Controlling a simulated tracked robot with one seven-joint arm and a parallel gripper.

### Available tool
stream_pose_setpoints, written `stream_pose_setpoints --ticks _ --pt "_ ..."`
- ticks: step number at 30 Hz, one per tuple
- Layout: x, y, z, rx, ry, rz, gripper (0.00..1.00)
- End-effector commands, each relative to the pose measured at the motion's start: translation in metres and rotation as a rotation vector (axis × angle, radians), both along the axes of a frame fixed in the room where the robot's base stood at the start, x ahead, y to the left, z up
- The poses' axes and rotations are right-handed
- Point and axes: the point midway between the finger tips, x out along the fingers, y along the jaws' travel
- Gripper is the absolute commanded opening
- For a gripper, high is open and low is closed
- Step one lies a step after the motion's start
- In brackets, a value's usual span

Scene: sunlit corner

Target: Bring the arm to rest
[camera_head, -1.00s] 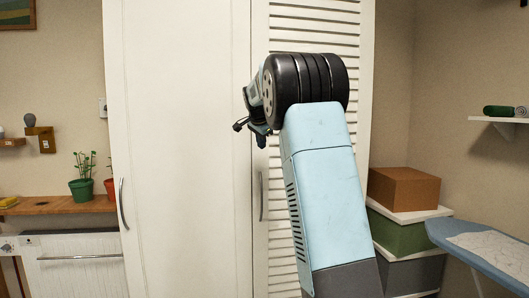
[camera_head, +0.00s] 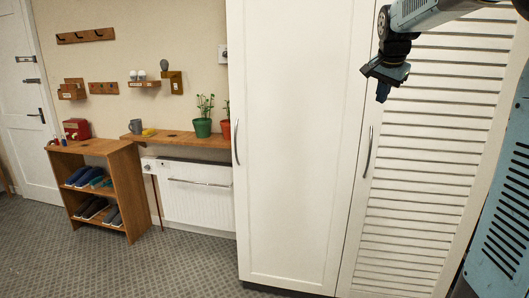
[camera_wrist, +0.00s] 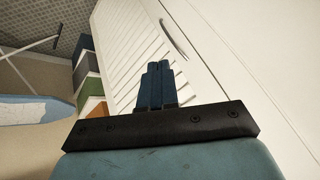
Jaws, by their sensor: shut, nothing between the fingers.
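My gripper (camera_head: 383,92) hangs at the upper right of the head view, in front of the tall white wardrobe (camera_head: 290,140). Its fingers point down and are shut, with nothing between them. In the wrist view my gripper's two blue fingers (camera_wrist: 155,82) lie side by side, with the louvred door (camera_wrist: 130,45) and a door handle (camera_wrist: 172,38) beyond. My arm reaches in from the right edge of the head view; part of it is outside the picture.
The carpet (camera_head: 150,270) at the lower left is clear. An ironing board (camera_wrist: 30,110) and stacked boxes (camera_wrist: 88,82) show in the wrist view.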

Motion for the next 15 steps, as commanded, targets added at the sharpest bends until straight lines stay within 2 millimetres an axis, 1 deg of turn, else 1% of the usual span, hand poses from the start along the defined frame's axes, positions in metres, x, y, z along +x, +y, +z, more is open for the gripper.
stream_pose_setpoints --ticks 1,3,8,9,11,15 --pt "-0.02 0.007 -0.001 -0.008 0.006 0.039 0.0" --pt "-0.044 0.016 -0.006 -0.023 0.016 0.098 0.0" --pt "-0.1 0.036 -0.021 -0.059 0.038 0.232 0.0" --pt "-0.113 0.04 -0.025 -0.07 0.043 0.265 0.0" --pt "-0.134 0.048 -0.033 -0.086 0.05 0.316 0.0" --pt "-0.182 0.064 -0.053 -0.127 0.065 0.434 0.0"
